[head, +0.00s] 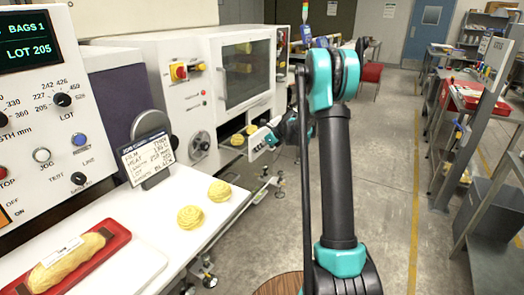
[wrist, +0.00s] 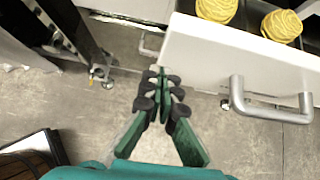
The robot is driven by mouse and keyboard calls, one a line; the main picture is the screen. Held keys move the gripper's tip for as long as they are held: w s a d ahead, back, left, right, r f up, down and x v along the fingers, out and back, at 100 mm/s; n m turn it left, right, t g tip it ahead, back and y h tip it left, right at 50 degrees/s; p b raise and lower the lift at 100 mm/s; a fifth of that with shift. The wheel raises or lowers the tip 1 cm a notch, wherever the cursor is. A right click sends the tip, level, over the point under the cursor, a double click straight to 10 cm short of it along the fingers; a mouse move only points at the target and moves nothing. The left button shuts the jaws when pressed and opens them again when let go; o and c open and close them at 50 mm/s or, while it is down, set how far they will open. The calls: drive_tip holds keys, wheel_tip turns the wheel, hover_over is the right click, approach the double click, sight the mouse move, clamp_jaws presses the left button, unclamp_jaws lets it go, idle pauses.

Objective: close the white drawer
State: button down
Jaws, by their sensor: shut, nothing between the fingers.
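The white drawer stands open, pulled out from the white machine. Its front panel (head: 259,143) shows in the head view, and its front (wrist: 205,58) fills the upper right of the wrist view. A grey bar handle (wrist: 270,112) is on that front. Yellow buns (wrist: 281,25) lie inside the drawer. My gripper (wrist: 162,76) is shut and empty, with its fingertips at the left end of the drawer front, left of the handle. I cannot tell whether they touch it. In the head view my arm hides part of the drawer's surroundings.
The white machine (head: 190,62) carries the drawer. A white table (head: 150,222) at front left holds two yellow buns (head: 191,217), a red tray (head: 70,275) with a loaf, and a sign (head: 147,158). Grey racks (head: 497,190) stand at right. The floor (head: 385,170) between is clear.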

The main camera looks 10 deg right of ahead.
drive_tip(key=shift+w+a, duration=0.1)
drive_tip(key=shift+a, duration=0.05)
drive_tip(key=w+a, duration=1.2)
drive_tip(key=a, duration=0.4)
drive_tip(key=shift+a, duration=0.3)
drive_tip(key=shift+a+r, duration=0.1)
drive_tip(key=shift+r, duration=0.05)
